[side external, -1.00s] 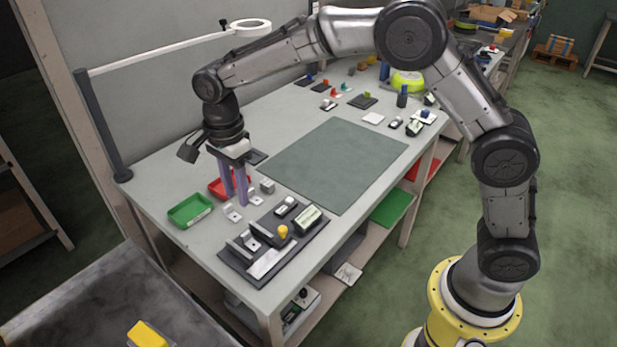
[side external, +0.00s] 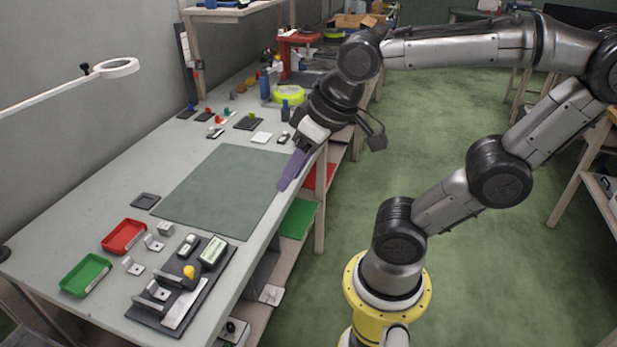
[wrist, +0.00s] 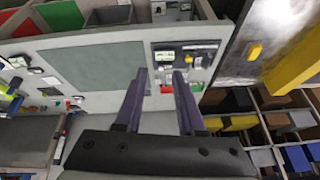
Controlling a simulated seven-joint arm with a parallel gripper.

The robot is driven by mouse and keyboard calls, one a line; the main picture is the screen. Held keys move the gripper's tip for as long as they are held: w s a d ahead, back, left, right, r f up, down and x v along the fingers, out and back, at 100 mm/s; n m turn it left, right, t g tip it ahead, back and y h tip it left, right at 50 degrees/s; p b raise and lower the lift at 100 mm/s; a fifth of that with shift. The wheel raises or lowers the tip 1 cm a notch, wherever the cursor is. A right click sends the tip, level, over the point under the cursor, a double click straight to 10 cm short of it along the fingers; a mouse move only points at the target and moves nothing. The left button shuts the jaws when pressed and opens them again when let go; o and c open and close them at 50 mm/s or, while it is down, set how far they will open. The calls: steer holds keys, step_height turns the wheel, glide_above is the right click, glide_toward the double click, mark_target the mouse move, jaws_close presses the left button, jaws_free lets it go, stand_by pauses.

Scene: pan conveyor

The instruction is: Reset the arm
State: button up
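My gripper (side external: 285,185) hangs over the right-hand front edge of the workbench (side external: 120,215), beside the green-grey mat (side external: 215,195), with its purple fingers pointing down and left. In the wrist view my gripper (wrist: 161,76) shows two purple fingers set apart with nothing between them. It is open and empty. The bench, with the mat (wrist: 95,70) on it, lies some distance beyond the fingertips.
A dark fixture board (side external: 147,314) with several parts, a green tray (side external: 86,275) and a red tray (side external: 123,237) stand at the near bench end. A ring lamp (side external: 118,67) is at left. Small parts and a yellow-green roll (side external: 289,95) are farther back.

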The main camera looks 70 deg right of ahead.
steer(key=shift+s+d+f+n, duration=0.15)
steer(key=shift+s+f+n, duration=0.25)
steer(key=shift+s, duration=0.25)
steer(key=shift+s+d+f+n, duration=0.1)
steer(key=shift+s+f+n, duration=0.15)
steer(key=shift+s+n, duration=0.25)
